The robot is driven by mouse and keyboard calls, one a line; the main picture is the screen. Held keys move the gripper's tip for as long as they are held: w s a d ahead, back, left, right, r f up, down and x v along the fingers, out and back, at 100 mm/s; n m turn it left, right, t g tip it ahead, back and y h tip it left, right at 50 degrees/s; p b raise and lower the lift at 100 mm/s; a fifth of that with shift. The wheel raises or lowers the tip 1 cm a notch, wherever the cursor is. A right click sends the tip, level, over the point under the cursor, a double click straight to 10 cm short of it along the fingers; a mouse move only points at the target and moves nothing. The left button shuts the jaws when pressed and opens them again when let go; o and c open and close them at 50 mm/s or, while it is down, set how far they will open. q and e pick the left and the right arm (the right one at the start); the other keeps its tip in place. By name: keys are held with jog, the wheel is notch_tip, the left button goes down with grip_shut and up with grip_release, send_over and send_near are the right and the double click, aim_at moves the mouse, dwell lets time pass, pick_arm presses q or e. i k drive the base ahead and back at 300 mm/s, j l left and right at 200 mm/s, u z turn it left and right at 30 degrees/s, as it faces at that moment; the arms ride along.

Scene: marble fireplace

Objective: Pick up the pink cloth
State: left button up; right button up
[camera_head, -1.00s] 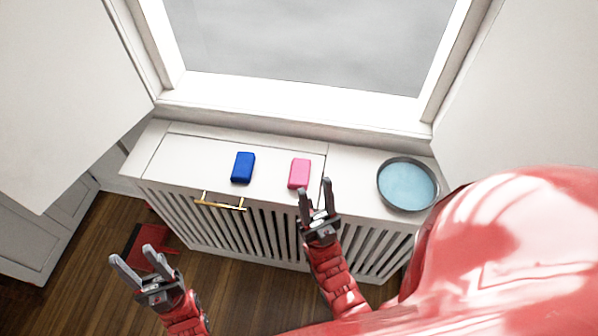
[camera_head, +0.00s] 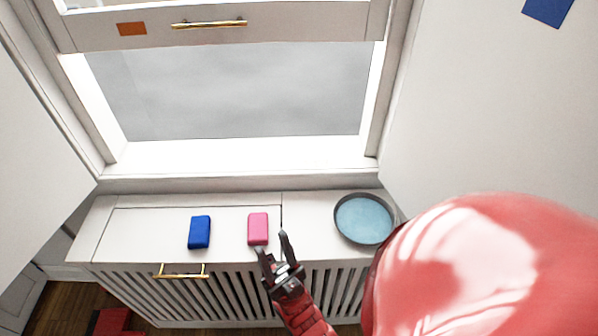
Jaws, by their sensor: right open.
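The pink cloth (camera_head: 258,228) is a small folded block lying on the white cabinet top (camera_head: 150,222) below the window. My right gripper (camera_head: 272,245) is open and empty. Its two fingers point up the picture, just below and to the right of the pink cloth, and nothing is between them. Whether a finger touches the cloth cannot be told. My left gripper is out of view.
A blue folded block (camera_head: 200,232) lies left of the pink cloth. A round grey pan with blue content (camera_head: 364,219) stands to the right. A brass handle (camera_head: 182,271) sticks out at the cabinet's front edge. The window (camera_head: 230,95) is behind.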

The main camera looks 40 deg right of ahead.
aim_at(258, 234)
jog(key=i+j+z, duration=0.1)
jog(key=z, duration=0.85)
